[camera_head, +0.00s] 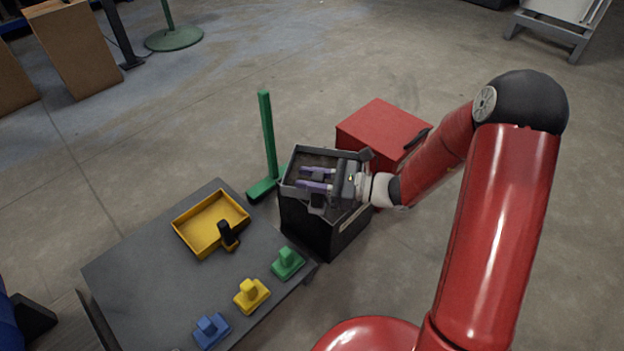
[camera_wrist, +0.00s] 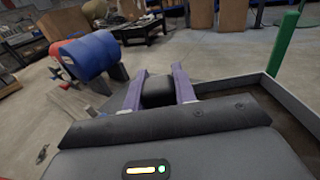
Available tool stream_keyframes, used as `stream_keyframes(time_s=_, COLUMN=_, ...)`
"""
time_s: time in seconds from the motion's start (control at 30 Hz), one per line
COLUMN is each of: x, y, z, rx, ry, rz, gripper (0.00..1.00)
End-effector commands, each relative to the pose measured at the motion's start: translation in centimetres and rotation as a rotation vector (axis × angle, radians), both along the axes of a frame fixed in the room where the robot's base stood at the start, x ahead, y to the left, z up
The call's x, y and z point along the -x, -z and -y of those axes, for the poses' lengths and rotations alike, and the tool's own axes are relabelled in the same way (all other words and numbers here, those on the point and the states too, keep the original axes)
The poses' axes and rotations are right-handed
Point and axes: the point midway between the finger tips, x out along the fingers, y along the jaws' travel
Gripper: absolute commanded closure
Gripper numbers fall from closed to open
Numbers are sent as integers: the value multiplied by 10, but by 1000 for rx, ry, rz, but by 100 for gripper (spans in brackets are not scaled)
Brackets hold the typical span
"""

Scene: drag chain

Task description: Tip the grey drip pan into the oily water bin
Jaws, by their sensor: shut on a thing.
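The grey drip pan (camera_head: 290,168) is held over a dark open-topped bin (camera_head: 308,225). Its floor looks dark brown, and it sits roughly level. I cannot tell whether its underside touches the bin's rim. My gripper (camera_head: 316,179), with purple fingers, reaches in from the right and is shut on the pan's dark handle. In the wrist view the black handle (camera_wrist: 158,92) is between the two fingers, and the pan's rim (camera_wrist: 222,86) and brown inside show at the right. The bin's inside is hidden under the pan.
A red box (camera_head: 385,128) stands behind the bin. A green post on a foot (camera_head: 268,135) stands to its left. A grey table (camera_head: 150,275) at the lower left bears a yellow tray (camera_head: 190,238) and blue, yellow and green handled blocks (camera_head: 287,264). Open floor lies beyond.

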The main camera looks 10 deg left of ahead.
Motion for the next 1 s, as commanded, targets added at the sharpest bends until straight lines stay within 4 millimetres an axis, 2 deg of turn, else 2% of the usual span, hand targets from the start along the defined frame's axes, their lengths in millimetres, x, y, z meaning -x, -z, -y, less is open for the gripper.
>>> stream_keyframes(time_s=0.67, x=0, y=69, z=0, rx=-2, ry=0, rz=2, gripper=100)
stream_keyframes(time_s=0.73, x=-6, y=55, z=1, rx=-5, ry=1, rz=-29, gripper=100)
stream_keyframes(time_s=1.0, x=-21, y=31, z=2, rx=-18, ry=1, rz=-161, gripper=100)
